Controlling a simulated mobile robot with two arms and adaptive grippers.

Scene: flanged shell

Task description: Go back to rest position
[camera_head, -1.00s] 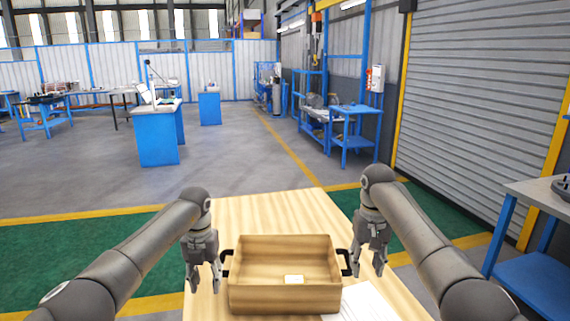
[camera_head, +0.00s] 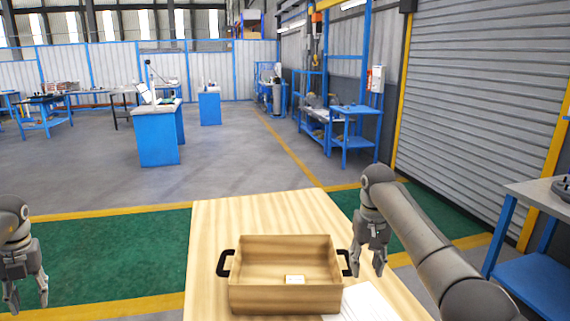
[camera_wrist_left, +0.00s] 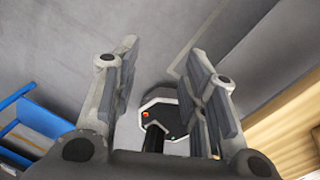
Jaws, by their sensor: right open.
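My left gripper (camera_head: 25,290) hangs at the far left of the head view, well to the left of the wooden table and away from the box. In the left wrist view its two padded fingers (camera_wrist_left: 160,85) stand apart with nothing between them. My right gripper (camera_head: 370,260) points down close by the right handle (camera_head: 346,262) of the wooden box. Its fingers are apart and empty; I cannot tell whether they touch the handle.
A blue-framed bench (camera_head: 530,275) stands at right. Green floor (camera_head: 110,255) lies left of the table.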

